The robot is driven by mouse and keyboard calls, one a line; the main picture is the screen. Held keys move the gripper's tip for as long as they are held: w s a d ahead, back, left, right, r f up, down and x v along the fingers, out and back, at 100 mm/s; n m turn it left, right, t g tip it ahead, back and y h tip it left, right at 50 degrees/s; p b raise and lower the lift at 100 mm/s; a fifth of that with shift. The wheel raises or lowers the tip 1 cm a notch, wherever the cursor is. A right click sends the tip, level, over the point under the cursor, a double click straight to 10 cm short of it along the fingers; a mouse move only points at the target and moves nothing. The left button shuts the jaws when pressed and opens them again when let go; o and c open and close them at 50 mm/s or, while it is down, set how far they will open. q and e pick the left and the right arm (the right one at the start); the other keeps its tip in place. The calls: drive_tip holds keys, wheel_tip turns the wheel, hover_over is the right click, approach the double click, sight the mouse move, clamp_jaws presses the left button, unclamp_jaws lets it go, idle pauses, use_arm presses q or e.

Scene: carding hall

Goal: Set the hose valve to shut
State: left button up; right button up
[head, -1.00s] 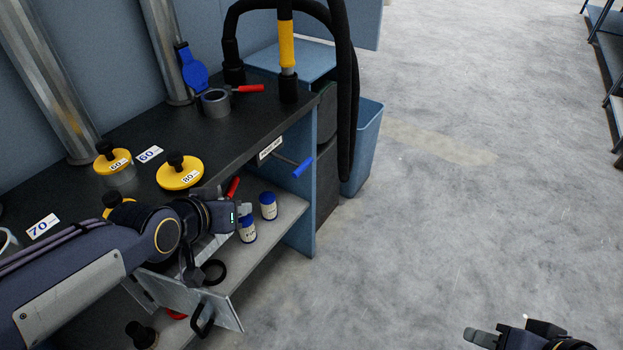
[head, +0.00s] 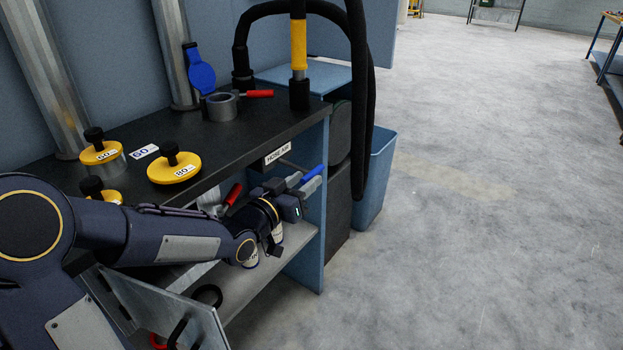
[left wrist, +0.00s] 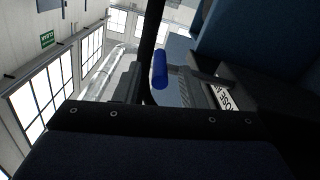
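The hose valve's blue lever (head: 313,172) sticks out from under the bench's front edge, beside the "HOSE AIR" label (head: 278,153). In the left wrist view the blue handle (left wrist: 160,68) shows ahead between the two fingers, and part of the label (left wrist: 222,97) shows at the right. My left gripper (head: 302,184) is right at the lever, with its fingers open and apart on either side of the handle. I cannot tell whether a finger touches it. The gripper partly hides the lever's rod. My right gripper is not in view.
The bench top (head: 240,130) holds yellow-lidded weights, a grey ring and a red-handled tool. Below, my left arm passes over a shelf (head: 240,285) with bottles and an open flap. Black hoses (head: 357,90) and a blue bin (head: 376,185) stand right. The floor further right is clear.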

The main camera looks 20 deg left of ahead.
sight(312, 172)
use_arm(q)
drive_tip(key=shift+x, duration=1.7)
drive_tip(key=shift+c, duration=0.4)
clamp_jaws()
